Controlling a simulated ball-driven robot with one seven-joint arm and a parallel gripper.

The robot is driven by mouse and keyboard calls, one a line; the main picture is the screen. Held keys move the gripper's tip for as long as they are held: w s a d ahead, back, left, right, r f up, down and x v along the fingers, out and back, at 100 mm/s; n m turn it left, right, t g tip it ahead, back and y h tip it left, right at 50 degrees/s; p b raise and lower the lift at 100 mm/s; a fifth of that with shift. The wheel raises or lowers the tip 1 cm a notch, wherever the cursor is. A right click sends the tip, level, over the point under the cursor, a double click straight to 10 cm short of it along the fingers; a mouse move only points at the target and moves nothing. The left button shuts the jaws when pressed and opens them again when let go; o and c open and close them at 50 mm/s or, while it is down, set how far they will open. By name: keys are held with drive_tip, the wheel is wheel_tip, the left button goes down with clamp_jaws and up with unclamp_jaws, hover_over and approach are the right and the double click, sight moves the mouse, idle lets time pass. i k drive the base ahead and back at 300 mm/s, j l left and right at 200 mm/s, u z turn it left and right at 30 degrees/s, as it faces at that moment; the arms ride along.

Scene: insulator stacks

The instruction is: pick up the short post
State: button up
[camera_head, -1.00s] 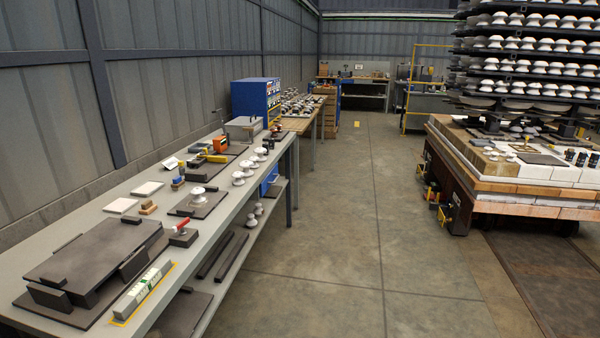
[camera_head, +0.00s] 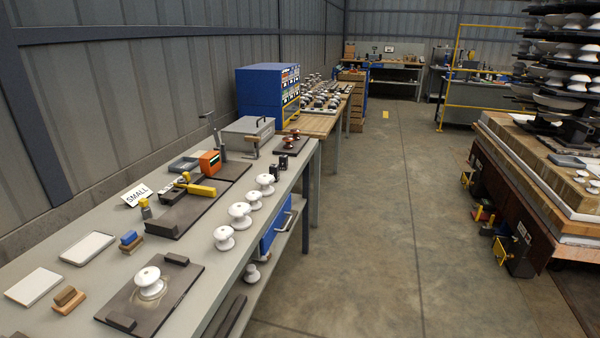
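I cannot tell for certain which thing is the short post. White knob-shaped insulators stand in a row along the right edge of the grey bench (camera_head: 75,268), among them a front one (camera_head: 223,238) and a rear one (camera_head: 265,184). Another white insulator (camera_head: 151,283) stands upright on a dark plate (camera_head: 178,295) near the front. Two small dark upright pieces (camera_head: 283,162) stand farther back by the bench edge. My gripper is not in view.
A "SMALL" card (camera_head: 137,195), a yellow-handled tool (camera_head: 197,188), white tiles (camera_head: 34,287) and a blue cabinet (camera_head: 268,95) are on the left side. A loaded cart (camera_head: 520,185) with insulator racks stands right. The concrete aisle (camera_head: 385,220) between is clear.

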sight(274, 169)
drive_tip(key=i+l+u, duration=0.1)
drive_tip(key=i+u, duration=0.15)
drive_tip(key=i, duration=0.25)
drive_tip(key=i+l+u, duration=0.3)
drive_tip(key=i, duration=0.15)
drive_tip(key=i+l+u, duration=0.15)
drive_tip(key=u, duration=0.3)
drive_tip(key=i+l+u, duration=0.15)
drive_tip(key=u, duration=0.3)
drive_tip(key=l+u, duration=0.3)
drive_tip(key=u, duration=0.15)
drive_tip(key=i, duration=0.05)
